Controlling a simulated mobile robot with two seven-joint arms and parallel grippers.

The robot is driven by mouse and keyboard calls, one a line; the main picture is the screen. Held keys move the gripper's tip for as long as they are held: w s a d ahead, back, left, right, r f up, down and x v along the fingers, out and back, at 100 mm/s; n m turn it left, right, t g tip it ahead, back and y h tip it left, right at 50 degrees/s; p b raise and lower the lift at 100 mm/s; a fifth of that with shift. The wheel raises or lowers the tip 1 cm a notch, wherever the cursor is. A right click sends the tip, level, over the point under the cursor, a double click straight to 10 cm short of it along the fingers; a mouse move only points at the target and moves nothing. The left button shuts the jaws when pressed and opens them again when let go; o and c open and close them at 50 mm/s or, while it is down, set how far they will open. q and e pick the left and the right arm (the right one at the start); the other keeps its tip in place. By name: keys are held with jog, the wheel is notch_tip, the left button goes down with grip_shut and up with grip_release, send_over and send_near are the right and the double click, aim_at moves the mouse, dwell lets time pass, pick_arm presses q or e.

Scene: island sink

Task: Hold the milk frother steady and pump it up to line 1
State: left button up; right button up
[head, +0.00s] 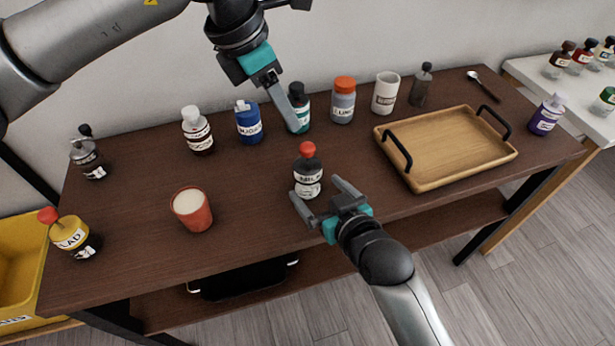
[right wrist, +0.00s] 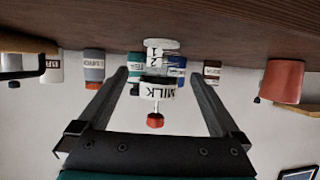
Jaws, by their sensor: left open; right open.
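The milk frother (head: 308,178) stands upright near the middle of the table, with a red knob on top and a MILK label. In the right wrist view the frother (right wrist: 157,90) appears upside down, with marks 1 and 2 on its body. My right gripper (head: 318,192) is open at the front of the frother, its fingers pointing to either side of it. Neither finger visibly touches it. My left gripper (head: 287,112) is open and empty, above and behind the frother, in front of a dark teal-labelled bottle. Its fingers overlap in the head view.
A red cup (head: 193,222) with white contents stands left of the frother. A wooden tray (head: 455,145) with black handles lies to the right. Several bottles and jars line the back, including a blue one (head: 249,124) and an orange-lidded one (head: 342,100). The table front is mostly clear.

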jog(key=shift+x, duration=3.05)
jog(key=shift+c, duration=0.2)
jog(key=c, duration=1.4)
